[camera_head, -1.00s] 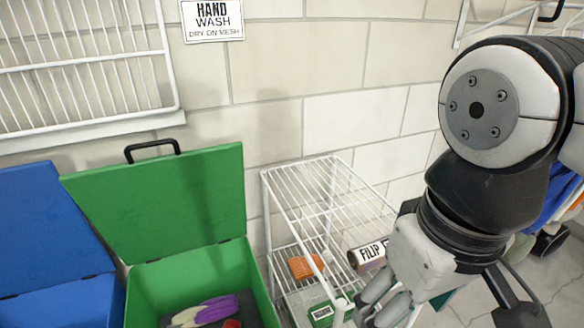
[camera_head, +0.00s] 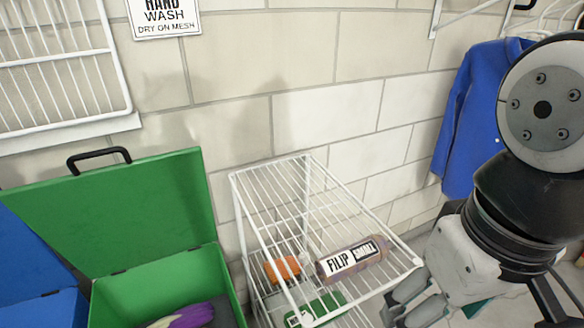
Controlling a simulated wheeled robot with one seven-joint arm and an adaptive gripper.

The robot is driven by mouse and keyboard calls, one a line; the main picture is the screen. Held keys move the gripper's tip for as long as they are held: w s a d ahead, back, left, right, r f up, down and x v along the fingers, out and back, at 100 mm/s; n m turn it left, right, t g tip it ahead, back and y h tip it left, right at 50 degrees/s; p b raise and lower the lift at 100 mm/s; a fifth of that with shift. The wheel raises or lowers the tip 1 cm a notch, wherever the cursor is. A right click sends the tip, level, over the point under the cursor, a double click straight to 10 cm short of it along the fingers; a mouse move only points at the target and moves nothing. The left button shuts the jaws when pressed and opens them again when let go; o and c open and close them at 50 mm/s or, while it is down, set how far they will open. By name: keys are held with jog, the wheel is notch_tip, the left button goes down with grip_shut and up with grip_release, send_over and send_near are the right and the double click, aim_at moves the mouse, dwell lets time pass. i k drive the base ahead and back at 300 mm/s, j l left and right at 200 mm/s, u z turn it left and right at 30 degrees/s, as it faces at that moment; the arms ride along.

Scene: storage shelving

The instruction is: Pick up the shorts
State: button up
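I cannot make out any shorts for certain. A purple and off-white item (camera_head: 190,316), perhaps cloth, lies in the open green bin (camera_head: 155,285), partly cut off by the bottom edge. A blue long-sleeved garment (camera_head: 478,110) hangs at the right, partly hidden by my arm. My gripper (camera_head: 400,312) is at the bottom right, beside the front right corner of the white wire rack. Its fingers point down and left, and their tips are near the frame's edge. I see nothing held, but the gap between the fingers is unclear.
The white wire rack (camera_head: 270,193) holds a labelled roll-shaped item (camera_head: 352,260), an orange item (camera_head: 282,269) and a green labelled box (camera_head: 318,308). A blue bin (camera_head: 30,250) stands far left. A wire mesh (camera_head: 60,65) and sign (camera_head: 165,17) are on the wall.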

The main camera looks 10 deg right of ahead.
aim_at(353, 259)
jog(key=l+u, duration=0.2)
jog(key=l, duration=0.2)
jog(key=k+l+u, duration=0.1)
jog(key=l+u, duration=0.15)
jog(key=l, duration=0.15)
jog(key=k+l+u, duration=0.2)
jog(key=l, duration=0.2)
jog(key=l+u, duration=0.2)
jog(key=l, duration=0.2)
jog(key=k+l+u, duration=0.2)
jog(key=l, duration=0.15)
